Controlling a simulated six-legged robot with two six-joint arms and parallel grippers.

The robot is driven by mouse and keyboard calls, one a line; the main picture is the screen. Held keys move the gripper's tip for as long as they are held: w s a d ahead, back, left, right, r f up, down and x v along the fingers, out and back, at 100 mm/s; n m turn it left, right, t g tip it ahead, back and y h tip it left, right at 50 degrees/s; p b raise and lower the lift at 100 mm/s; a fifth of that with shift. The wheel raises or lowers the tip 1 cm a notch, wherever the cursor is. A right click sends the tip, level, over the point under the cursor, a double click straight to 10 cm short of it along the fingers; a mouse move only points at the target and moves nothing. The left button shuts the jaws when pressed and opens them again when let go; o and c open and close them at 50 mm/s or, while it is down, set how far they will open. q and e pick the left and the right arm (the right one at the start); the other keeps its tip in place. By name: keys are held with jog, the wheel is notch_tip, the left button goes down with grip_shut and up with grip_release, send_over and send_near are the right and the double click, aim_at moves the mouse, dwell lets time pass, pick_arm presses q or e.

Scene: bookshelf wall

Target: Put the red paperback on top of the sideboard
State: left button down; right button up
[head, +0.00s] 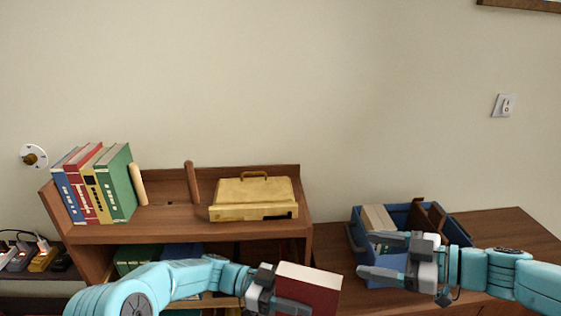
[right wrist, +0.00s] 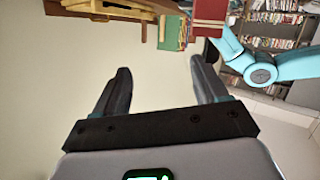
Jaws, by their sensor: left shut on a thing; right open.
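The red paperback (head: 312,287) is held by my left gripper (head: 290,296) at the bottom centre of the head view. Its red cover faces the camera and its pale page edge shows along the top. A red book that looks like it shows at the top of the right wrist view (right wrist: 210,14). The brown wooden top at the right, which looks like the sideboard (head: 510,232), lies to the right of the shelf. My right gripper (head: 366,254) is open and empty, in front of the blue crate; its two fingers show apart in the right wrist view (right wrist: 160,70).
A blue crate (head: 354,238) holding books stands on the sideboard's left part. The bookshelf (head: 170,222) carries several upright books (head: 118,185), wooden pegs and a yellow case (head: 253,199). Bare wood shows right of the crate. A power strip (head: 42,259) lies far left.

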jog(key=shift+s+a+f+n+g, duration=0.1)
jog(key=shift+s+f+n+g, duration=0.2)
jog(key=shift+s+g, duration=0.45)
jog(key=shift+s+a+f+n+g, duration=0.1)
jog(key=shift+s+f+n+g, duration=0.15)
jog(key=shift+s+g, duration=0.5)
